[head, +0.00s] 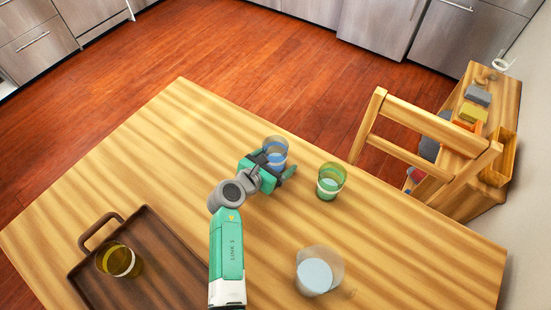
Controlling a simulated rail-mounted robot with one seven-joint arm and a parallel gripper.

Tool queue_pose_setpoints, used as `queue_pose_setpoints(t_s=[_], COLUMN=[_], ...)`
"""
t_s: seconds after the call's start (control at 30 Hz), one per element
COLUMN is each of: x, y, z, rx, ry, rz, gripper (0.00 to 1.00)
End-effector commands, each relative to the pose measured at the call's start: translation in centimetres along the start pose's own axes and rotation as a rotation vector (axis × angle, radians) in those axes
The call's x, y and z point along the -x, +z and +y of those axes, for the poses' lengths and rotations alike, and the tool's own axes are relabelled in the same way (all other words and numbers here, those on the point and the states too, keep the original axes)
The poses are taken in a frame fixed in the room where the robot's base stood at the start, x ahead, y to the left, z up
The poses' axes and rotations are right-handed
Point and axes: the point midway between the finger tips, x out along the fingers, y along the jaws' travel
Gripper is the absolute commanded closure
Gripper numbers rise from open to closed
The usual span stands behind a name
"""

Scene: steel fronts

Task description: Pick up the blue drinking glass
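The blue drinking glass (276,146) stands upright near the far edge of the wooden table (185,125). It is see-through, with a blue lower part. My gripper (275,162) is right at the glass, reaching in from the near side. Its two green-tipped fingers are spread apart, one to the left and one to the right of the glass's lower part. The right finger seems to stand a little apart from the glass. The gripper hides part of the glass's base, so contact there cannot be seen clearly.
A green glass (331,181) stands close to the right of my gripper. A clear glass (319,270) stands nearer, at the right. A brown tray (165,245) at the left holds a yellow glass (119,260). A wooden chair (420,118) stands beyond the table's right side.

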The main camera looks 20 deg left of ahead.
Motion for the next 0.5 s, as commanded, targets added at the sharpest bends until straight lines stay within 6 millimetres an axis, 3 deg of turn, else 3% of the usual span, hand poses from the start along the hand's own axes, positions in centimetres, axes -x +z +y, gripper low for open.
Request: queue_pose_setpoints(t_s=[0.23, 0.5], x=[-0.31, -0.29], y=[0.01, 0.02], z=[0.01, 0.01], rx=[0.0, 0.0], ry=[0.001, 0.001], rz=[0.0, 0.0], gripper=[0.14, 0.67])
